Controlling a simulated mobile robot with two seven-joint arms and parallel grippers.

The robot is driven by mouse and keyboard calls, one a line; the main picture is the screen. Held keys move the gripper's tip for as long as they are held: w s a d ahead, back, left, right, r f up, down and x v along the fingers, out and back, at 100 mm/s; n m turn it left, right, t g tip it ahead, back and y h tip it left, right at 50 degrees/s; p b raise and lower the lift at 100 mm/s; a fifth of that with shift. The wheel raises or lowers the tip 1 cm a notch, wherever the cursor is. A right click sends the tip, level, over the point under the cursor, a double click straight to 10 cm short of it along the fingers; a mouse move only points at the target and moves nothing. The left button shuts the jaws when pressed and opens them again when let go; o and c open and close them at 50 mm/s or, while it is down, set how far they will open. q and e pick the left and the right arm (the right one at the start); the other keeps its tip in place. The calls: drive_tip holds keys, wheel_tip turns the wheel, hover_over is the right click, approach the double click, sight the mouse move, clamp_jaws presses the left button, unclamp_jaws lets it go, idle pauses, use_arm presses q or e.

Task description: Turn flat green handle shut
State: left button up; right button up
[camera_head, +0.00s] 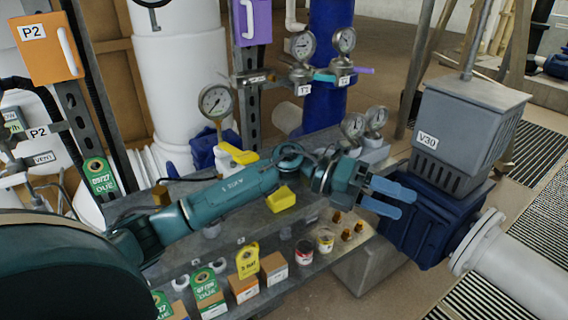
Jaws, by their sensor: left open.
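A small flat blue-green handle (325,77) sits on the valve fitting below the two upper gauges, near a blue upright pipe. It points to the left from its fitting. My left gripper (407,203) is open, with two blue fingers apart and nothing between them. In the picture it is below and to the right of the handle, clear of it, in front of the blue valve body. My left arm reaches across the bench from the left. My right gripper is not in view.
A purple handle (364,70) sits right beside the green one. Pressure gauges (215,101) stand around the bench. A grey box marked V30 (467,118) sits on a blue body (425,236) at right. Tagged boxes (274,268) and small cups (325,240) line the bench front.

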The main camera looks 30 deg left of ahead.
use_arm(q)
drive_tip(key=w+a+r+t+y+b, duration=0.1)
drive_tip(key=a+r+y+b, duration=0.3)
drive_tip(key=a, duration=0.6)
drive_tip(key=w+a+r+m+y+p, duration=0.1)
drive_tip(key=w+a+y, duration=0.1)
drive_tip(key=a+y, duration=0.55)
drive_tip(key=w+a+r+t+y+b, duration=0.1)
drive_tip(key=a+r+y+b, duration=0.15)
drive_tip(key=a, duration=0.85)
drive_tip(key=x, duration=1.1)
drive_tip(key=shift+w+a+f, duration=0.15)
drive_tip(key=shift+w+a, duration=0.1)
drive_tip(key=shift+a, duration=0.05)
drive_tip(key=shift+w+d+f, duration=0.1)
drive_tip(key=shift+w+f, duration=0.15)
drive_tip(key=shift+f, duration=0.3)
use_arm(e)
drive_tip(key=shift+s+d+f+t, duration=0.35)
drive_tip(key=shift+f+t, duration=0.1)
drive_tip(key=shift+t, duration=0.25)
use_arm(q)
drive_tip(key=shift+c, duration=0.4)
drive_tip(key=c, duration=0.9)
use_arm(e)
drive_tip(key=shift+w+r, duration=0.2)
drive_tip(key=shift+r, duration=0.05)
